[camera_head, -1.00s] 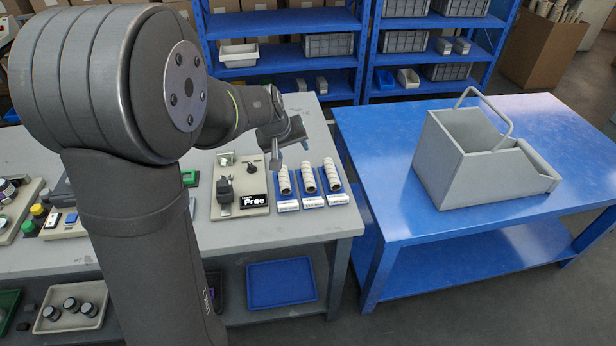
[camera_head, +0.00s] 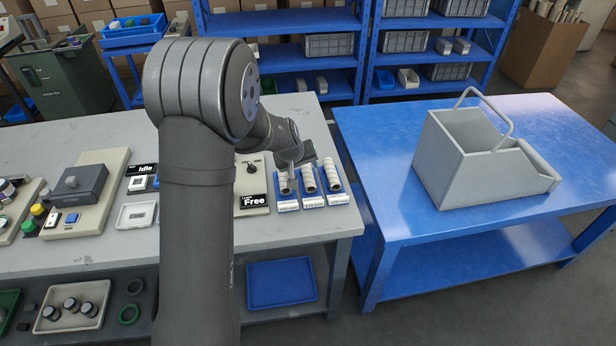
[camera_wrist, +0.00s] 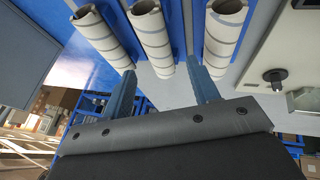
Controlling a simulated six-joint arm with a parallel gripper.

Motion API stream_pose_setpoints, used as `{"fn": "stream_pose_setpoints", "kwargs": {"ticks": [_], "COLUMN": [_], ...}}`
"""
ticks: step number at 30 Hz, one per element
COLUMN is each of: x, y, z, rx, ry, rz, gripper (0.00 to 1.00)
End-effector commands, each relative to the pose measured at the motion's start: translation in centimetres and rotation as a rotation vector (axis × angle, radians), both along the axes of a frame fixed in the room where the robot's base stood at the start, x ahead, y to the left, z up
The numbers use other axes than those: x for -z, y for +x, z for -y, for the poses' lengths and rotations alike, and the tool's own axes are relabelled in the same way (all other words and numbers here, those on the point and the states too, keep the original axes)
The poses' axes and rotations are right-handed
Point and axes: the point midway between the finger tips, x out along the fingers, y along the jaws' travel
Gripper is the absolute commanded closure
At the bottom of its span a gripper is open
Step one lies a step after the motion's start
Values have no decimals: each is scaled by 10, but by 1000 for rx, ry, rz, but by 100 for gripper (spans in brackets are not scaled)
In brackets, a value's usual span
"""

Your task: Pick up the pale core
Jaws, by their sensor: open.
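The rows are the left row (camera_head: 284,185), the middle row (camera_head: 308,181) and the right row (camera_head: 332,176). I cannot tell which core the task means. My gripper (camera_head: 293,172) is over the rows and partly covers their far ends. In the wrist view my gripper (camera_wrist: 162,82) is open and empty, its two fingers apart. The three rows, including the middle one (camera_wrist: 152,28), show beyond the fingertips. No core is between the fingers.
A "Free" sign (camera_head: 253,201) and its beige fixture stand just left of the racks. A grey carry bin (camera_head: 455,165) stands on the blue table (camera_head: 375,125) to the right, across a gap. A blue tray (camera_head: 281,283) lies on the lower shelf.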

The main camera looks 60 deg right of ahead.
Motion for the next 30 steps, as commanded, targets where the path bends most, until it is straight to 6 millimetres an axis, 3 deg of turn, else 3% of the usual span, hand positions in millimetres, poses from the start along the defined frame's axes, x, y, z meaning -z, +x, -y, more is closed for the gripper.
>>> {"fn": "stream_pose_setpoints", "kwargs": {"ticks": [9,29,30], "x": [38,44,44], "y": [-1,0,0], "z": [17,18,18], "rx": [0,0,0], "ry": [1,1,1], "rz": [0,0,0], "gripper": [45,45,53]}}
